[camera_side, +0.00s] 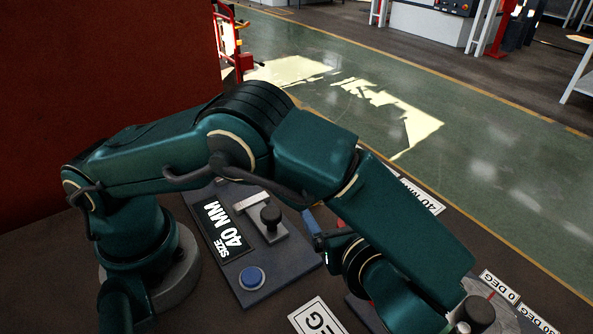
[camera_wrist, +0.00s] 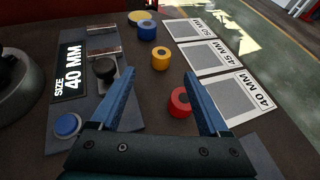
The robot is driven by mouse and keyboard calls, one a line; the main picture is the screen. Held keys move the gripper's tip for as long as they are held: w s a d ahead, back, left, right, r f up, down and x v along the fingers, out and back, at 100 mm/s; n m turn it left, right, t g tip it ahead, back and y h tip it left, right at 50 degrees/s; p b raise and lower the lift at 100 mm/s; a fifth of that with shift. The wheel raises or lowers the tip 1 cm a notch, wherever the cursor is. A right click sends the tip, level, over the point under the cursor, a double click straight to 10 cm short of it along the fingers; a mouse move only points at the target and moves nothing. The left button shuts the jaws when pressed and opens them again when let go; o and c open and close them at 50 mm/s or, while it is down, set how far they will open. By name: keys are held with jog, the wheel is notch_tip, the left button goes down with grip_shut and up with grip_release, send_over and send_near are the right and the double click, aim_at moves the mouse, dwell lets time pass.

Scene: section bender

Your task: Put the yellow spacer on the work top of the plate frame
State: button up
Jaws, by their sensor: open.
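The yellow spacer (camera_wrist: 161,58) is a short ring standing on the dark table in the wrist view, a little beyond my fingertips. My gripper (camera_wrist: 159,76) is open, its two blue fingers wide apart with nothing held between them. A red spacer (camera_wrist: 180,101) shows near the right finger, and a blue spacer (camera_wrist: 147,30) stands farther back. In the side view my arm hides the yellow spacer. I cannot pick out the plate frame for certain in either view.
A dark panel (camera_wrist: 98,140) marked "SIZE 40 MM" carries a black knob (camera_wrist: 105,68) and a blue button (camera_wrist: 67,125), left of the fingers. Grey pads labelled 50 MM, 45 MM (camera_wrist: 205,58) and 40 MM line the right. A flat yellow disc (camera_wrist: 139,17) lies at the back.

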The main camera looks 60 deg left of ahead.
jog(key=s+a+r+n+h, duration=0.3)
jog(key=s+r+n+h, duration=0.1)
jog(key=n, duration=0.7)
jog(key=s+a+r+n+h, duration=0.4)
jog(key=n+h, duration=0.4)
jog(key=n, duration=0.3)
jog(key=shift+s+a+r+t, duration=0.3)
jog(key=shift+s+r, duration=0.5)
jog(key=shift+s, duration=0.1)
